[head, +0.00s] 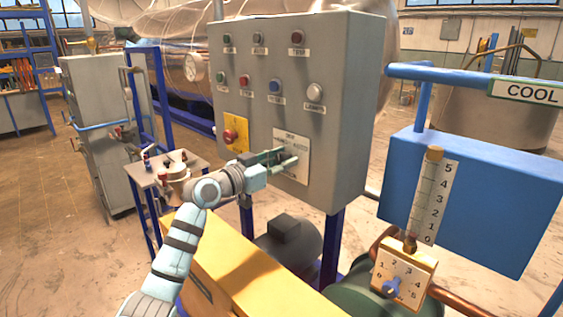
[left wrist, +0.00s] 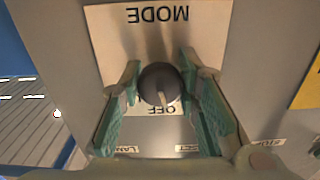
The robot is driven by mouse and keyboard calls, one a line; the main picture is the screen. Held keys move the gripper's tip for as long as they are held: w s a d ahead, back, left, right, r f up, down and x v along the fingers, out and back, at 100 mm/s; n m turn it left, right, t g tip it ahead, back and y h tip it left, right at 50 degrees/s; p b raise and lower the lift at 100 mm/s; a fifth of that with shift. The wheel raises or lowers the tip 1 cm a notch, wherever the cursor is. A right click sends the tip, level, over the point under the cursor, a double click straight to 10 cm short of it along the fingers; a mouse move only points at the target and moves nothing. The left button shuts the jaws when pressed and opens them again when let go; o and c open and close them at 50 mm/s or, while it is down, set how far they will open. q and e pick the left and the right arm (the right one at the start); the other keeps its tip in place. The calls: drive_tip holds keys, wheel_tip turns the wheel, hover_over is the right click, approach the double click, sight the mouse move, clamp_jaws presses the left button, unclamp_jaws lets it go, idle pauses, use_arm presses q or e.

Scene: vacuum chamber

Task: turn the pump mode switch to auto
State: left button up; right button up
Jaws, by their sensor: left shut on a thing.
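The pump mode switch is a dark round knob (left wrist: 160,84) on a pale plate lettered MODE (left wrist: 205,40), upside down in the left wrist view. A light mark on the knob points toward the OFF label. Another label beside OFF is mostly hidden. In the head view the plate (head: 301,172) is on the lower front of the grey control box (head: 345,110), and my gripper hides the knob. My left gripper (head: 286,160) is shut on the knob, with one green finger on each side of it in the left wrist view (left wrist: 160,95). My right gripper is not in view.
A red emergency knob (head: 230,136) on a yellow plate is just left of the mode plate. Several lamps and buttons are above. A blue box with a scale (head: 490,190) and a dial (head: 403,272) stand at the right. A yellow surface (head: 235,265) lies below my arm.

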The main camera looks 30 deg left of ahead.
use_arm(q)
drive_tip(key=shift+f+m+b, duration=0.1)
drive_tip(key=shift+m+b, duration=0.85)
drive_tip(key=shift+m, duration=0.15)
drive_tip(key=m+b, duration=0.1)
drive_tip(key=m, duration=0.1)
drive_tip(key=shift+m+b, duration=0.3)
drive_tip(key=shift+m, duration=0.1)
drive_tip(key=m+b, duration=0.1)
drive_tip(key=m, duration=0.2)
drive_tip(key=shift+a, duration=0.1)
drive_tip(key=shift+m+b, duration=0.55)
drive_tip(key=shift+m, duration=1.25)
drive_tip(key=o, duration=1.2)
drive_tip(key=shift+c, duration=0.2)
